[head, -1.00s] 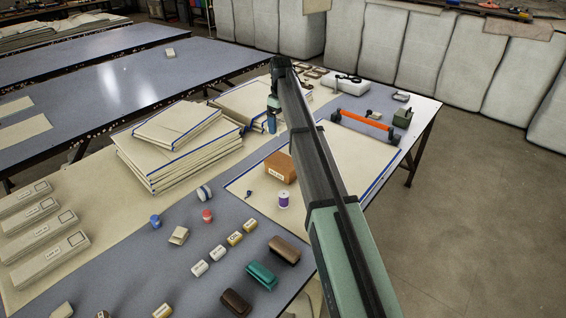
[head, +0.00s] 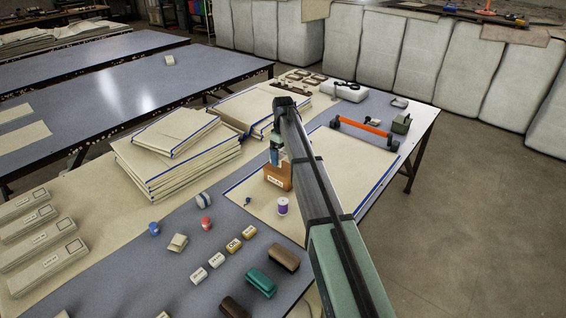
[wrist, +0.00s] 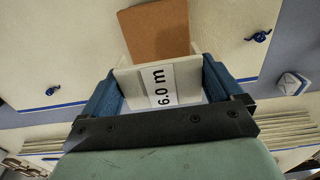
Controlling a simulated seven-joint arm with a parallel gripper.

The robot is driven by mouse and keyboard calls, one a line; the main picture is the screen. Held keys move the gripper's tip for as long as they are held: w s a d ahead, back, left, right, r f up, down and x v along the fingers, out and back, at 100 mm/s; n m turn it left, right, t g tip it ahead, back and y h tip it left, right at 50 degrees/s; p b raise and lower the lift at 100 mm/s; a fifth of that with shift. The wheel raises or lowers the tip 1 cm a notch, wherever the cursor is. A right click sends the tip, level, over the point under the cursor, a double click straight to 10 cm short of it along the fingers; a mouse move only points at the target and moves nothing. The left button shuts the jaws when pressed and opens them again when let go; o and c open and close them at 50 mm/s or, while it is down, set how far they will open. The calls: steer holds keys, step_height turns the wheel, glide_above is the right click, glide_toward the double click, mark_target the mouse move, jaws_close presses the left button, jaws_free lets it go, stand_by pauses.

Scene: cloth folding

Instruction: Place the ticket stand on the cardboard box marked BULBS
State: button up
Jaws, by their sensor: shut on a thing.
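The brown cardboard box (head: 277,181) sits on the cream cloth in the middle of the near table. Its label is too small to read surely. In the head view my gripper (head: 276,156) is just over the box. In the wrist view my gripper (wrist: 160,84) is shut on the ticket stand (wrist: 135,88), a pale folded piece with a label reading "6.0 m", held between two blue fingers. The brown box (wrist: 158,30) shows beyond the stand. I cannot tell whether the stand touches the box top.
A purple thread spool (head: 282,206) stands close in front of the box. Stacked cream cloths (head: 180,160) lie to the left. An orange-barred tool (head: 364,126) lies behind to the right. The cream cloth (head: 322,160) right of the box is mostly clear.

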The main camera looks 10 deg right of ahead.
mark_target(283, 169)
steer(key=shift+f, duration=1.85)
steer(key=shift+f, duration=0.15)
steer(key=o, duration=0.7)
step_height(283, 169, up, 12)
steer(key=shift+r, duration=0.15)
